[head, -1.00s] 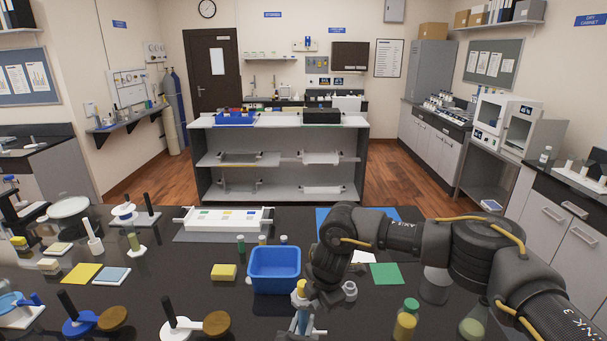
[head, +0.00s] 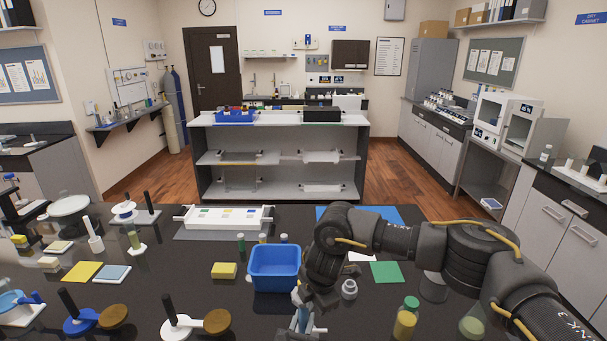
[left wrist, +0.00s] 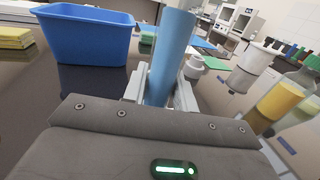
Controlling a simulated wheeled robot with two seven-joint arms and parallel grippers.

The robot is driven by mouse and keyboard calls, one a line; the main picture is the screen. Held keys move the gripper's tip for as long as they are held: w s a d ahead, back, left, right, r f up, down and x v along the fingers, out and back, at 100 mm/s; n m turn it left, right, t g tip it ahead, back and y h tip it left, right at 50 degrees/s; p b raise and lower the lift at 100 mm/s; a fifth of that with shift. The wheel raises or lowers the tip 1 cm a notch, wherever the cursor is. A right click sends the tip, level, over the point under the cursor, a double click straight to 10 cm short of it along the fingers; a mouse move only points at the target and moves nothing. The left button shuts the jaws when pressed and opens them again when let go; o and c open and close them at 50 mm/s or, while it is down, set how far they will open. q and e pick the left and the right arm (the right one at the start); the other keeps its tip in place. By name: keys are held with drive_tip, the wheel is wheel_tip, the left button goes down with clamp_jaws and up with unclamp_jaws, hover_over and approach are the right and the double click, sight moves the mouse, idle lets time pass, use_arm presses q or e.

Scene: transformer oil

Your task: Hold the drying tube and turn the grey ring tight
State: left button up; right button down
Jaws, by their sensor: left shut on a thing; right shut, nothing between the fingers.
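The drying tube, a light blue cylinder (left wrist: 172,55), stands roughly upright between the fingers of my left gripper (left wrist: 160,95) in the left wrist view. In the head view the tube's blue lower part (head: 302,316) shows at the front edge, right below my right gripper (head: 312,292). The right gripper is shut and empty beside the tube's top, which it hides. A small grey round piece (head: 349,289) sits on the table to its right; I cannot tell if it is the grey ring.
A blue bin (head: 274,268) stands just behind and left of the tube. A green-capped bottle (head: 406,318) and a flask (head: 472,324) stand to the right. A yellow sponge (head: 224,270) lies left of the bin. Stands with brown discs occupy the front left.

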use_arm(q)
drive_tip(key=shift+f, duration=0.1)
clamp_jaws()
use_arm(e)
drive_tip(key=w+v, duration=0.1)
drive_tip(key=v, duration=0.5)
drive_tip(key=shift+s+a, duration=0.15)
drive_tip(key=shift+s, duration=0.1)
drive_tip(key=shift+r, duration=0.1)
use_arm(q)
drive_tip(key=o, duration=1.1)
unclamp_jaws()
drive_tip(key=shift+o, duration=0.2)
drive_tip(key=v, duration=1.2)
